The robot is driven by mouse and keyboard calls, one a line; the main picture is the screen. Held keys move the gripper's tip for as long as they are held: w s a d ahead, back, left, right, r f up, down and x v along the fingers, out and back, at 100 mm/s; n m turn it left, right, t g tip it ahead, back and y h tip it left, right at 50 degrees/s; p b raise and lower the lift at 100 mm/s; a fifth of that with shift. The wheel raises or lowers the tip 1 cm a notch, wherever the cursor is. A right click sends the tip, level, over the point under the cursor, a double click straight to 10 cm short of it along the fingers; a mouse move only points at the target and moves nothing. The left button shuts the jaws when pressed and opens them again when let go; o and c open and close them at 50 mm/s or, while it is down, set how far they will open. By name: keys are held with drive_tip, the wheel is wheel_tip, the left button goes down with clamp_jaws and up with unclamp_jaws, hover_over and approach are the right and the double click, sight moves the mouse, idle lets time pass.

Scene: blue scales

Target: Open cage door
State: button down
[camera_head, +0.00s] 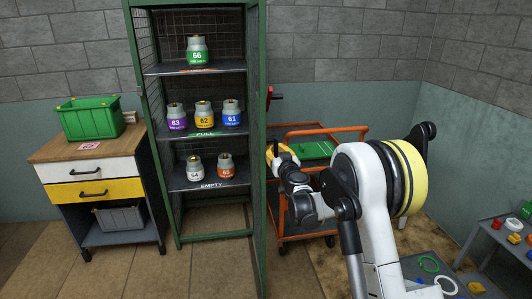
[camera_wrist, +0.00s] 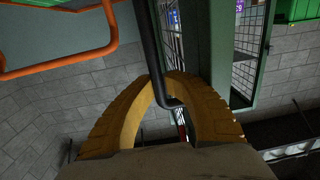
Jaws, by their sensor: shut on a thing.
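The green cage (camera_head: 139,115) stands in the middle of the head view, its front open to sight. Its door (camera_head: 259,200) shows nearly edge-on at the right side, standing out toward me. My gripper (camera_head: 273,151) is at the door's right face at mid height; its fingertips are partly hidden. In the wrist view, the yellow fingers of my gripper (camera_wrist: 165,85) are closed around the black bar handle (camera_wrist: 153,40), which passes between them. The door's green frame and mesh (camera_wrist: 200,65) show just beyond the handle.
Several labelled canisters (camera_head: 203,118) stand on the cage shelves. A drawer cabinet (camera_head: 98,190) with a green crate (camera_head: 92,120) stands left. An orange cart (camera_head: 330,131) is close behind my gripper. A grey table (camera_head: 500,238) with small objects is at right. Tiled floor (camera_head: 215,275) is clear before the cage.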

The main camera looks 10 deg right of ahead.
drive_tip(key=shift+w+d+r, duration=0.1)
drive_tip(key=shift+d, duration=0.15)
drive_tip(key=c, duration=1.4)
unclamp_jaws()
drive_tip(key=s, duration=0.8)
drive_tip(key=s+d, duration=0.1)
drive_tip(key=s, duration=0.3)
